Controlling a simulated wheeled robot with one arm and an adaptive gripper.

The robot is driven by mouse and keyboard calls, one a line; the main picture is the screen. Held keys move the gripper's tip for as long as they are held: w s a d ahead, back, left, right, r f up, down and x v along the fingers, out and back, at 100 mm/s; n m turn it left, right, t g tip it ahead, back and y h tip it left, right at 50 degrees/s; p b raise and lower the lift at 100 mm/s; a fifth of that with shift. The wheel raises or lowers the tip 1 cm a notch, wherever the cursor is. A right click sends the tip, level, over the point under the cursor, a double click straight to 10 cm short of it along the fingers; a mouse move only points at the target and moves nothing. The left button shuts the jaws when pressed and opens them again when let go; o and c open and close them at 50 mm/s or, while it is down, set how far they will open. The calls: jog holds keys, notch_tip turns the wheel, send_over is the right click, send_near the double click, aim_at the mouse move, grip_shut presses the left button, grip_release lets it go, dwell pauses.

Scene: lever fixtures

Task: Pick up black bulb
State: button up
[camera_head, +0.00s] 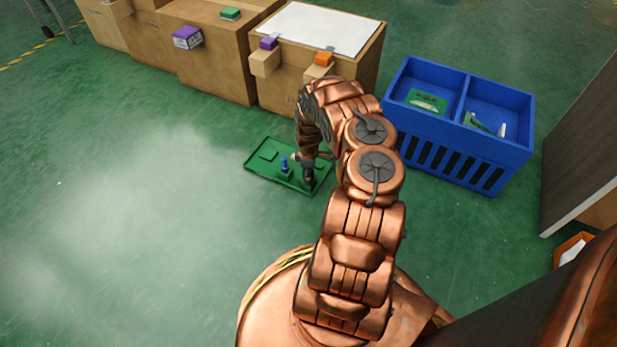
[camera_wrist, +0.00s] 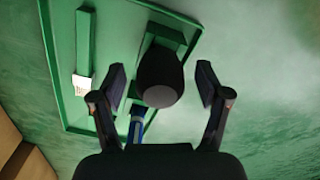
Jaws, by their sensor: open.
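The black bulb (camera_wrist: 160,78) stands on a green block in the green tray (camera_wrist: 52,60). In the wrist view it lies between the two open fingers of my gripper (camera_wrist: 158,90), with a visible gap to each finger. In the head view my gripper (camera_head: 308,166) is low over the right part of the green tray (camera_head: 262,178), and the bulb cannot be clearly told apart from the dark gripper there.
A blue item (camera_head: 284,164) stands in the tray beside my gripper and also shows in the wrist view (camera_wrist: 136,126). A blue crate (camera_head: 455,150) is at right. Wooden boxes (camera_head: 215,60) stand behind. The floor at left is clear.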

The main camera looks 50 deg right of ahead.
jog(key=c, duration=1.1)
notch_tip(320, 180, up, 10)
jog(key=p, duration=0.5)
jog(key=shift+c, duration=0.2)
jog(key=shift+r, duration=0.1)
